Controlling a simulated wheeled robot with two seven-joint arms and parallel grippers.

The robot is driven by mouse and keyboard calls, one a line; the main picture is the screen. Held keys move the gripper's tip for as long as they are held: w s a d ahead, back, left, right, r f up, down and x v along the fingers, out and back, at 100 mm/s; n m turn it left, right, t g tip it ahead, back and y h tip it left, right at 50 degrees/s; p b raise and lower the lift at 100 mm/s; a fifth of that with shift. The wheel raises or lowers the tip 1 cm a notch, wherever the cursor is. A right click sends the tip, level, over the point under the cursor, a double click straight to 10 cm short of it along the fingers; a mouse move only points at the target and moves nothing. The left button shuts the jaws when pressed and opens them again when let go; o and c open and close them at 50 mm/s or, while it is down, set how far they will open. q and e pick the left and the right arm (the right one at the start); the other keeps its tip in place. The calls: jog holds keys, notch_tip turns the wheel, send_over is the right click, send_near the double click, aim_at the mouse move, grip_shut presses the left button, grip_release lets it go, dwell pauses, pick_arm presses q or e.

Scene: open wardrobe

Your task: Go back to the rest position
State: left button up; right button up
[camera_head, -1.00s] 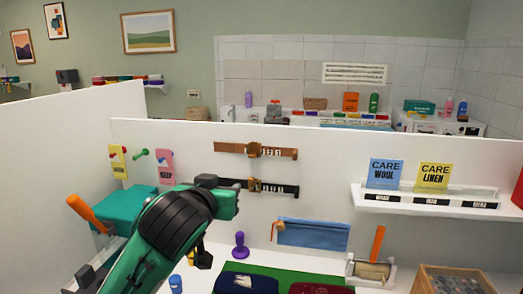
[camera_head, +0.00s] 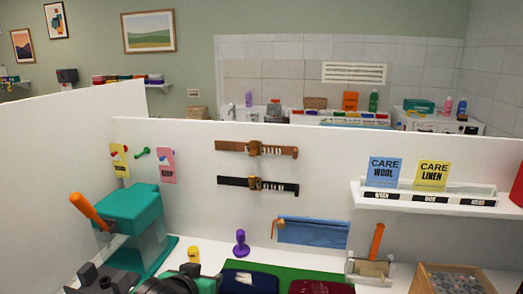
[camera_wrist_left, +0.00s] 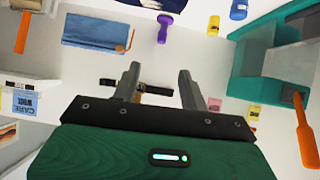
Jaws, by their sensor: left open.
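My left arm (camera_head: 180,283) shows only at the bottom edge of the head view, in front of the teal press. In the left wrist view my left gripper (camera_wrist_left: 159,75) has its two grey fingers apart with nothing held between them. My right gripper is in no view.
A teal press (camera_head: 135,215) with an orange handle stands left. A purple stamp (camera_head: 241,243), yellow jar (camera_head: 193,254), dark folded cloths (camera_head: 250,279) and a wooden box (camera_head: 449,279) are on the counter. A white shelf (camera_head: 430,201) juts out right.

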pick_arm(q)
jog(key=s+a+f+g+y, duration=0.1)
jog(key=s+a+f+g, duration=0.35)
jog(key=s+f, duration=0.85)
jog(key=s+a+f+g+y, duration=0.1)
jog(key=s+a+f+g, duration=0.35)
jog(key=s+f, duration=0.8)
jog(key=s+a+f, duration=0.1)
jog(key=s+f, duration=0.2)
jog(key=f, duration=2.7)
jog(key=s+a+f, duration=0.1)
jog(key=s+f, duration=0.8)
jog(key=s+a+f+g, duration=0.1)
jog(key=s+a+f, duration=0.1)
jog(key=s+f, duration=0.8)
jog(key=shift+a+f, duration=0.2)
jog(key=shift+a, duration=0.1)
